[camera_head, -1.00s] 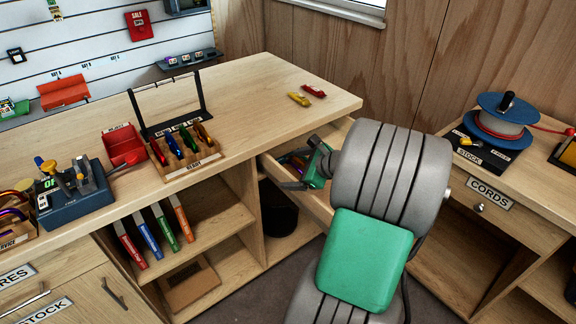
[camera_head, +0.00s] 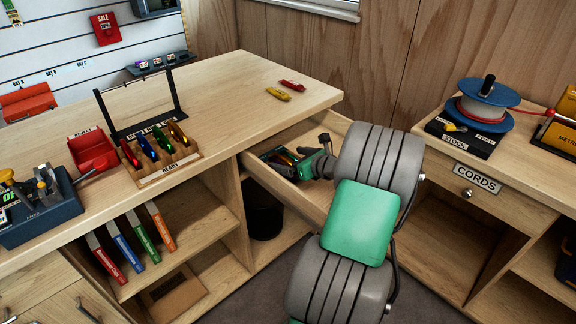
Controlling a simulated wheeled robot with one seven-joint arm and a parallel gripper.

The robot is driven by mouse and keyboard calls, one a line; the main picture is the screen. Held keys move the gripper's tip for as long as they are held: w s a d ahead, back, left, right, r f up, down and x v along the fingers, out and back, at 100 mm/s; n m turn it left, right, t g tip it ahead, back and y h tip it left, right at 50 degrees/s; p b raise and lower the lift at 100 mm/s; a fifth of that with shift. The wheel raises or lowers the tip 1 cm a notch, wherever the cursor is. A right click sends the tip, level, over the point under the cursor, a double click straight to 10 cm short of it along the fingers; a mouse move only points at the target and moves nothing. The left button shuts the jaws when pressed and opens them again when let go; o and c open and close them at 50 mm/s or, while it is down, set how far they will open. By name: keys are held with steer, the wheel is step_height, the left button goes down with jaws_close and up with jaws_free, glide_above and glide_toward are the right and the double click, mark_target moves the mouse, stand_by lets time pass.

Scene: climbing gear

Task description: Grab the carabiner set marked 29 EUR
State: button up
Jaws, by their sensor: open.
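My gripper (camera_head: 286,158) is inside the open drawer (camera_head: 310,205) under the right end of the workbench, at small size. Its jaws are open around or just above a cluster of coloured pieces (camera_head: 284,155) that look like carabiners; I cannot tell whether it touches them. My arm hides the right part of the drawer. Several coloured carabiners, red, blue, green and orange, stand in a wooden rack (camera_head: 168,172) on the bench. A yellow carabiner (camera_head: 278,93) and a red carabiner (camera_head: 292,84) lie near the bench's far right corner. No 29 EUR mark is readable.
A black bar stand (camera_head: 150,128) rises behind the rack. A red bin (camera_head: 93,152) and a blue device (camera_head: 38,213) stand at left. A blue cord spool (camera_head: 487,95) is on the right cabinet. Bare bench top surrounds the loose carabiners.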

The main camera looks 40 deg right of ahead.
steer(key=c, duration=1.6)
